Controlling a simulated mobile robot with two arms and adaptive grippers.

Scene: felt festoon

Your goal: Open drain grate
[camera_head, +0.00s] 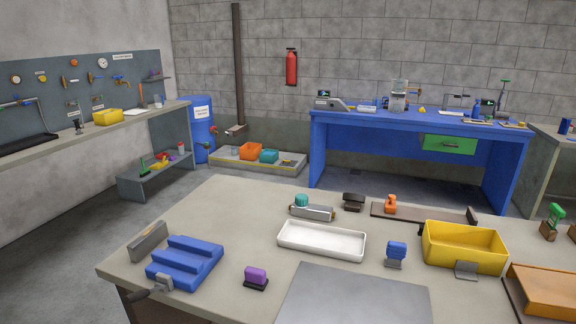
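I cannot pick out a drain grate with certainty. A low, pale curbed basin (226,163) lies on the floor by the back wall, near the foot of a dark downpipe (238,65). Neither of my grippers shows in the head view.
A large workbench (225,215) fills the foreground, with a blue stepped block (186,262), white tray (322,240) and yellow bin (463,247). A blue barrel (198,118) stands left of the basin, a blue bench (335,133) right.

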